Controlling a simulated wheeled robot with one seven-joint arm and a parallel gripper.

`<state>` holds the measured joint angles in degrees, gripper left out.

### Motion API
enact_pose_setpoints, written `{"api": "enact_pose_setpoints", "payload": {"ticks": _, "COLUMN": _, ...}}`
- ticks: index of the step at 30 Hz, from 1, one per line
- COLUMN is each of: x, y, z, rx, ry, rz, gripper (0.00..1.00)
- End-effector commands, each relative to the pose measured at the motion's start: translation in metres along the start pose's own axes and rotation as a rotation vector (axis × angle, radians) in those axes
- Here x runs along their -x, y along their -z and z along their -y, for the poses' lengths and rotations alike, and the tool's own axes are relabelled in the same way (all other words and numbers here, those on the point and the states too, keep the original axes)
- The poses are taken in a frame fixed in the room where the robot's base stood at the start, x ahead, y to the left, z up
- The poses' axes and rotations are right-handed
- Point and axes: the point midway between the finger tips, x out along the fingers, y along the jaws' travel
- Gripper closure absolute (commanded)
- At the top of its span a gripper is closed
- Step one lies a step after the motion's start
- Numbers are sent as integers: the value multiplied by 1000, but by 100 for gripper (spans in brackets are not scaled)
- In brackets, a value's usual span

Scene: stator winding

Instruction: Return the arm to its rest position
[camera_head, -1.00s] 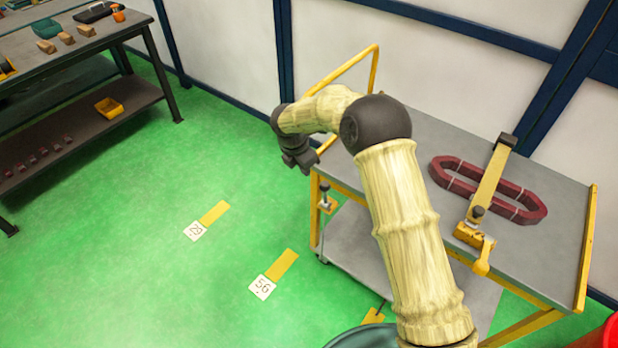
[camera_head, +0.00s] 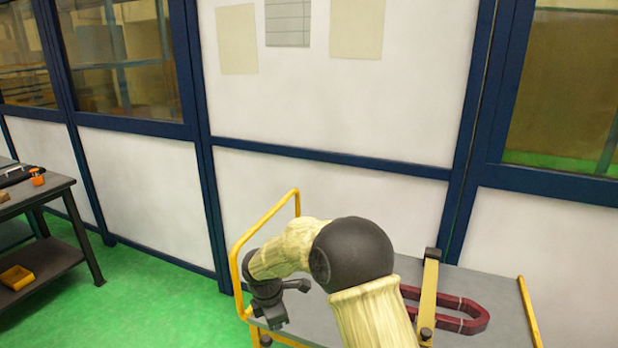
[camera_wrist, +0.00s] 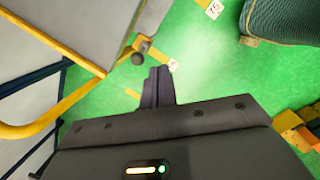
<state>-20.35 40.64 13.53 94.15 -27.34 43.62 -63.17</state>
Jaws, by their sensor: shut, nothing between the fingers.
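My arm rises from the bottom of the head view and bends left at a dark joint. My gripper (camera_head: 270,312) hangs at its end, near the yellow push handle at the left end of the trolley. In the wrist view my gripper (camera_wrist: 158,72) shows its dark fingers together, with nothing between them. Below the fingers is green floor.
A grey-topped trolley (camera_head: 498,299) with a yellow handle (camera_head: 237,262) carries a dark red coil (camera_head: 470,318) under a yellow clamp bar (camera_head: 429,290). A dark workbench (camera_head: 60,183) stands at left. White wall panels stand behind. Green floor (camera_head: 165,305) lies open between bench and trolley.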

Motion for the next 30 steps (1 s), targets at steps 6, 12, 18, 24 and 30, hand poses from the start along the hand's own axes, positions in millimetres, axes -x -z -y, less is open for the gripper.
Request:
{"api": "enact_pose_setpoints", "payload": {"ticks": 6, "x": 37, "y": -73, "z": 71, "rx": -556, "ry": 6, "rz": -33, "gripper": 100}}
{"api": "enact_pose_setpoints", "payload": {"ticks": 12, "x": 62, "y": -120, "z": 147, "rx": -1099, "ry": 8, "rz": -67, "gripper": 100}}
{"api": "enact_pose_setpoints", "payload": {"ticks": 18, "x": 79, "y": -147, "z": 229, "rx": -1651, "ry": 3, "rz": -107, "gripper": 100}}
{"api": "enact_pose_setpoints", "payload": {"ticks": 24, "x": 85, "y": -151, "z": 273, "rx": -1965, "ry": 0, "rz": -135, "gripper": 100}}
{"api": "enact_pose_setpoints", "payload": {"ticks": 30, "x": 84, "y": -151, "z": 276, "rx": -1988, "ry": 2, "rz": -137, "gripper": 100}}
